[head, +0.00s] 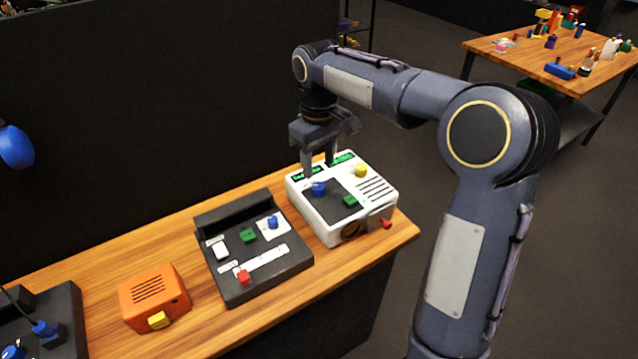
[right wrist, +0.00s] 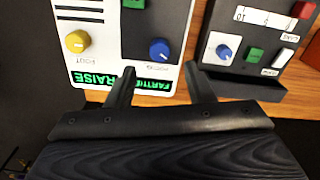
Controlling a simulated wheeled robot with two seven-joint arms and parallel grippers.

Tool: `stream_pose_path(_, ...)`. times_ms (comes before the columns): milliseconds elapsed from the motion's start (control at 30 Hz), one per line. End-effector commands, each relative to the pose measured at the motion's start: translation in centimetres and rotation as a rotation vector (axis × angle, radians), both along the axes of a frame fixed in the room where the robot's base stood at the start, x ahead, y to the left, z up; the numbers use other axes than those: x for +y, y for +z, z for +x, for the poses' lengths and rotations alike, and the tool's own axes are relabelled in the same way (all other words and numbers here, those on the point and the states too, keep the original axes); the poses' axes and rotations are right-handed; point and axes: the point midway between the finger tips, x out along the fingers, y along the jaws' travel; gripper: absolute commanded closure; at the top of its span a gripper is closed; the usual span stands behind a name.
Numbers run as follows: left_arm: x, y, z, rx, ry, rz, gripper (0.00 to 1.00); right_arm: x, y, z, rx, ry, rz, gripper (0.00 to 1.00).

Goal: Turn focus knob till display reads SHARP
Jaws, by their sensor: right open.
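The white panel unit (head: 318,223) stands at the right end of the wooden bench. It carries a blue knob (head: 319,188), a yellow knob (head: 361,170) and green-lit displays (head: 342,159) along its far edge. My right gripper (head: 318,172) is open and points down at the panel, close to the blue knob. In the right wrist view the blue knob (right wrist: 160,50) lies just beyond the open fingertips (right wrist: 160,76), with nothing between them. The display (right wrist: 108,102) shows green letters, partly behind a finger; I cannot read them surely. Which knob is labelled focus is hard to read. My left gripper is out of view.
A black control box (head: 262,284) with a blue knob, a green button and a red slider stands left of the white unit. An orange box (head: 153,298) stands farther left. A dark wall (head: 150,100) rises behind the bench (head: 200,335).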

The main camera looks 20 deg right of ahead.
Motion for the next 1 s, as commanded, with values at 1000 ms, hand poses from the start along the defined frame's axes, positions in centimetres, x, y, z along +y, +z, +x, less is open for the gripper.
stream_pose_path(1000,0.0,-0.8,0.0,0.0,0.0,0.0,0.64,-0.1,-6.2,-0.1,-0.002,-0.002,0.002,0.87)
